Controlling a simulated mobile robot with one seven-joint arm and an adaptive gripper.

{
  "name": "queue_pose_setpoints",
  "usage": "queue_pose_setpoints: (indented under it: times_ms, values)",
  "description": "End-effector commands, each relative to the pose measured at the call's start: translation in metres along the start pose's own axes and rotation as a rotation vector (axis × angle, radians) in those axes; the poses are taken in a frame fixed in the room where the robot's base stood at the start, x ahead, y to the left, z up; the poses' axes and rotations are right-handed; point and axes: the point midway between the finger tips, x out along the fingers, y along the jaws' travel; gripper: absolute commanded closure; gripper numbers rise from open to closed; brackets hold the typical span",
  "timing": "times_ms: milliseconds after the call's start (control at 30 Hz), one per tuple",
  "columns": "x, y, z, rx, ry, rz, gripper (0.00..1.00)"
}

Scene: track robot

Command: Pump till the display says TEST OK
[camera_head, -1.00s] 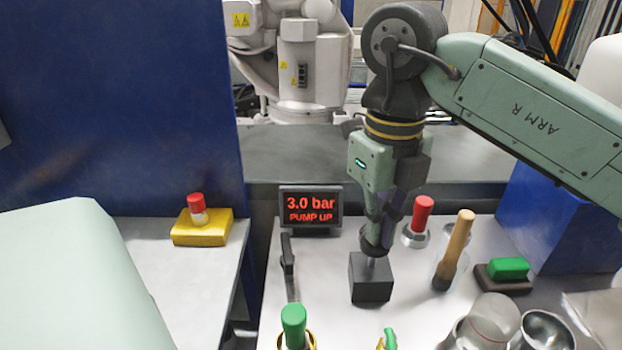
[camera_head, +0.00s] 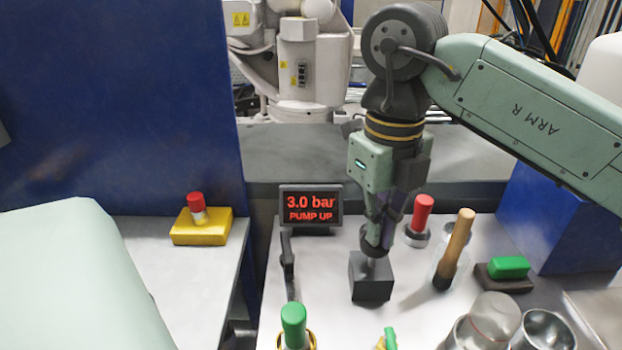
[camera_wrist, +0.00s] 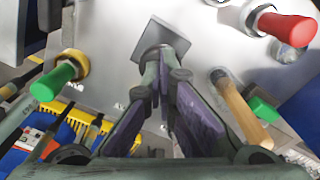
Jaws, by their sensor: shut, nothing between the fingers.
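The display (camera_head: 311,206) stands at the back of the table and reads "3.0 bar" and "PUMP UP" in red. In front of it, to the right, is a dark grey pump block (camera_head: 371,283) with a short metal rod and a round dark knob (camera_head: 371,243) on top. My gripper (camera_head: 376,232) points down at this knob, its fingers shut with nothing between them. The tips appear to rest on the knob, but they partly hide it. In the wrist view the shut fingertips (camera_wrist: 162,56) lie over the block (camera_wrist: 158,32).
A red-handled part (camera_head: 421,215), a wooden handle (camera_head: 457,245) and a green block (camera_head: 508,268) stand to the right. A green-topped knob (camera_head: 293,318) and a dark lever (camera_head: 287,255) are to the left. A yellow box with red button (camera_head: 202,228) sits on the left table.

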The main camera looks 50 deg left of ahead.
Motion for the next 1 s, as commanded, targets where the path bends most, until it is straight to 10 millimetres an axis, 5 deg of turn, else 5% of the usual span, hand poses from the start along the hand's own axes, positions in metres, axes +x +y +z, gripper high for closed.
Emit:
queue_pose_setpoints:
  times_ms: [367,1000]
  values:
    - [0.022,0.000,0.000,0.000,0.001,0.000,1.00]
    - [-0.016,0.000,0.000,0.000,0.001,-0.001,1.00]
